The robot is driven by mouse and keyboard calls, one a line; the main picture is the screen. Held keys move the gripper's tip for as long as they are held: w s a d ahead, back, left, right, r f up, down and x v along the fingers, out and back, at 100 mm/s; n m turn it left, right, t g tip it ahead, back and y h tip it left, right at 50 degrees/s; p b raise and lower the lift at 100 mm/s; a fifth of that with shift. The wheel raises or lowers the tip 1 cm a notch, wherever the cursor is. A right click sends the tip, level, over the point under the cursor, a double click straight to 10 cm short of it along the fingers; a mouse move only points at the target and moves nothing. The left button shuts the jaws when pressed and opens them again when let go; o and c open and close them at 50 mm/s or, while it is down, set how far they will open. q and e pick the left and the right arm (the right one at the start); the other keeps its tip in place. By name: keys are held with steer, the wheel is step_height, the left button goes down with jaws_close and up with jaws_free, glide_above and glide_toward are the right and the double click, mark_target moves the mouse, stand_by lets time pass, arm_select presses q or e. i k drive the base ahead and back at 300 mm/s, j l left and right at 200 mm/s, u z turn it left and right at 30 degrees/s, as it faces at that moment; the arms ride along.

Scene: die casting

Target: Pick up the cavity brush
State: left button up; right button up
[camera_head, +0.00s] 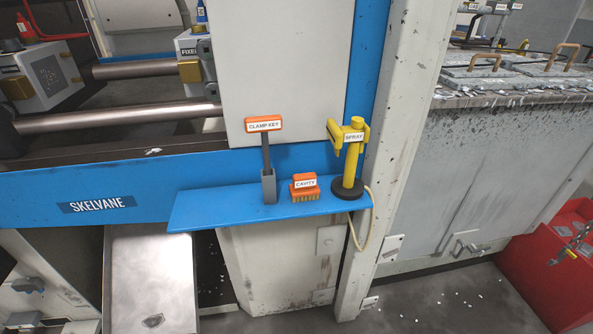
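The cavity brush (304,188) has an orange back with a white CAVITY label and pale tan bristles facing down. It rests on the blue shelf (225,209) on the front of the machine, between the clamp key and the spray tool. Nothing covers the brush and nothing holds it. I cannot make out either of my grippers in the head view.
The clamp key (265,142) stands upright in a grey holder, left of the brush. The yellow spray tool (351,160) stands on a black round base to the right, with a pale hose hanging below. A white post (405,130) rises behind. A red bin (545,265) stands far right.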

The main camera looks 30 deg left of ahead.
mark_target(305, 187)
steer(key=u, duration=0.8)
